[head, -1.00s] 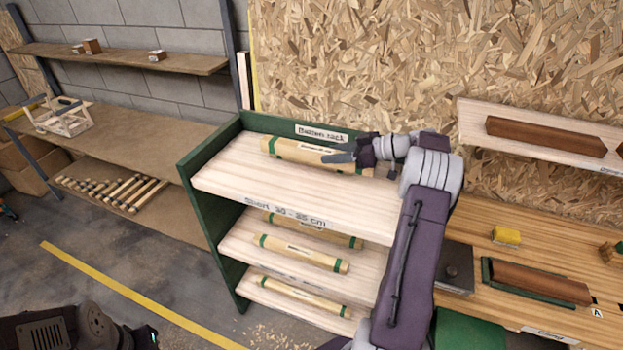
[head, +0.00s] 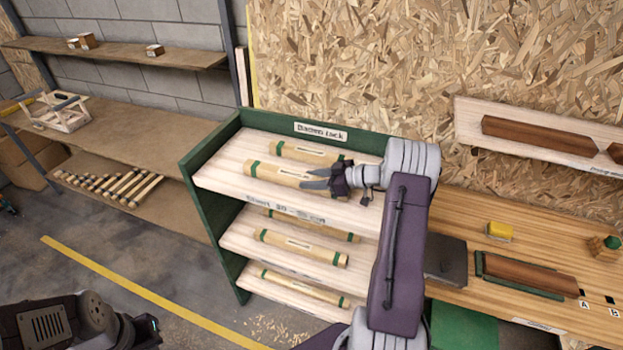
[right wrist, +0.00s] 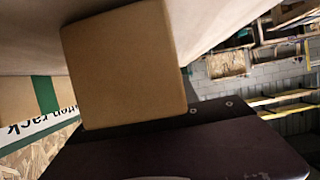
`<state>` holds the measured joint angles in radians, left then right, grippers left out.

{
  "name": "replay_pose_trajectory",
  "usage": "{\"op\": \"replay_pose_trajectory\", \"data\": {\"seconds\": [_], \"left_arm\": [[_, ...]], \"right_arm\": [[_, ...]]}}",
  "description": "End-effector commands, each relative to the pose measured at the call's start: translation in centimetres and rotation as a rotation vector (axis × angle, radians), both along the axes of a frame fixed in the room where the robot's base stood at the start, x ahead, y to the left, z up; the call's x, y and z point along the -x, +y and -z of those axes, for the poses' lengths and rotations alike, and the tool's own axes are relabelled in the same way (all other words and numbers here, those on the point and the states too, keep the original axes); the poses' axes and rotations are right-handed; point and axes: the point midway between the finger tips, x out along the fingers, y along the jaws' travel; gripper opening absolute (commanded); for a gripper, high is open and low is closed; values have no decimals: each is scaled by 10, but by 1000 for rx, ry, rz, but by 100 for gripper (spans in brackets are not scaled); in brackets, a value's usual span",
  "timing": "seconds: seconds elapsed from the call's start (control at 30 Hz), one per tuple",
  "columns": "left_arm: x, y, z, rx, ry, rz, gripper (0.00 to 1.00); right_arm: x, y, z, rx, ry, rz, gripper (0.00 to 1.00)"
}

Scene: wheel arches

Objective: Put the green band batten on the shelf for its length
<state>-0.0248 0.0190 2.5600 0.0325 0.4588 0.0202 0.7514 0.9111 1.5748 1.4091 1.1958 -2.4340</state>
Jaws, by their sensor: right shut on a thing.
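A pale wood batten (head: 270,173) with a green band lies along the front part of the rack's top shelf (head: 225,172). My right gripper (head: 322,179) is shut on it near its right end. The batten is at or very close to the shelf surface; I cannot tell whether it touches. In the right wrist view its square tan end (right wrist: 125,65) fills the middle. A second green-banded batten (head: 305,152) lies behind it on the same shelf. The top shelf's edge label reads as short lengths, partly blurred.
Lower shelves hold more green-banded battens (head: 300,248). The rack's green side wall (head: 215,150) and back board bound the top shelf. A workbench (head: 470,215) with a yellow block (head: 499,231) and a brown piece (head: 530,276) stands right.

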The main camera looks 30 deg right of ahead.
Motion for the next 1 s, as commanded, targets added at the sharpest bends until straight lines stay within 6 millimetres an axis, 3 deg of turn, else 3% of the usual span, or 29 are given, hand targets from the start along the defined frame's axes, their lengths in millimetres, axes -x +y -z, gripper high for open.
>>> {"op": "replay_pose_trajectory", "data": {"seconds": [0.2, 0.23, 0.3, 0.57, 0.67, 0.8, 1.0], "left_arm": [[0, 0, 9, 0, 0, 0, 0], [0, 0, 7, 0, 0, 0, 0], [0, 0, 6, 0, 0, 0, 0], [0, 0, 6, 0, 0, 0, 0], [0, 0, -5, 0, 0, 0, 0], [0, 0, 16, 0, 0, 0, 0], [0, 0, 27, 0, 0, 0, 0]], "right_arm": [[0, 0, 4, -1, -2, 0, 0], [0, 0, 3, 0, 0, 0, 45], [0, 0, 3, 0, 0, 0, 58], [0, 0, 2, -1, 1, 0, 58], [0, 0, -5, -1, 1, -1, 58], [20, -19, -7, 2, -2, 4, 58], [46, -40, -23, 0, -2, 3, 58]]}}
